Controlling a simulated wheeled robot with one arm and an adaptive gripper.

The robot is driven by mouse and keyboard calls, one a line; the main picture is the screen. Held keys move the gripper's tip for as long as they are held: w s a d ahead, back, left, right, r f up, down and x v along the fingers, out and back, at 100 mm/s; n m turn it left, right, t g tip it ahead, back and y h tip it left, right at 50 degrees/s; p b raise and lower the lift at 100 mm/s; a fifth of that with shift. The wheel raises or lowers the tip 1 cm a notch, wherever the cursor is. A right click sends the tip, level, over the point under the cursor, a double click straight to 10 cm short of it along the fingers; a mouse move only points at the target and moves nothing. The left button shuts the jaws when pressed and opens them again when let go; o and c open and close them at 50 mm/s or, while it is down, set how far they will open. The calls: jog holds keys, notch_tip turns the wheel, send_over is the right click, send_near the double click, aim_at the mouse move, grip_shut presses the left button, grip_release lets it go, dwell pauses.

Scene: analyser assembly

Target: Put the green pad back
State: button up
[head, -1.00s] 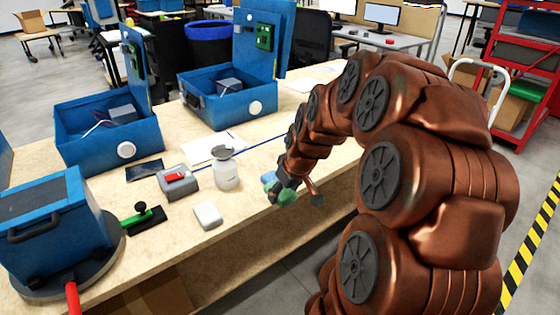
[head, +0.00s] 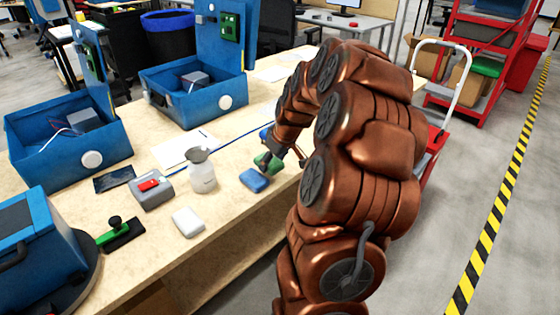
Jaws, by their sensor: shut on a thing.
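My gripper (head: 272,154) is near the right front edge of the wooden bench. It is shut on the green pad (head: 264,162), which is partly hidden by the fingers. Whether the pad touches the bench top is hard to tell. A blue pad (head: 254,180) lies flat on the bench just in front of the gripper and the green pad. A white pad (head: 188,222) lies farther left, near the front edge.
A white bottle (head: 202,172) and a grey box with a red top (head: 150,189) stand left of the blue pad. A green-handled black tool (head: 120,232) lies farther left. Open blue cases (head: 196,98) line the back. Bare bench shows between the bottle and blue pad.

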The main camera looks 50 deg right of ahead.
aim_at(280, 162)
jog(key=shift+w+d+f+p, duration=0.1)
jog(key=shift+w+d, duration=0.1)
jog(key=shift+d, duration=0.6)
jog(key=shift+w+d+f+p, duration=0.1)
jog(key=shift+w+d, duration=0.15)
jog(key=shift+d, duration=0.5)
jog(key=shift+w+d+p, duration=0.1)
jog(key=shift+w+d, duration=0.1)
jog(key=shift+d, duration=0.6)
jog(key=shift+f+p, duration=0.35)
jog(key=shift+f, duration=1.4)
jog(key=shift+f, duration=0.15)
jog(key=o, duration=1.1)
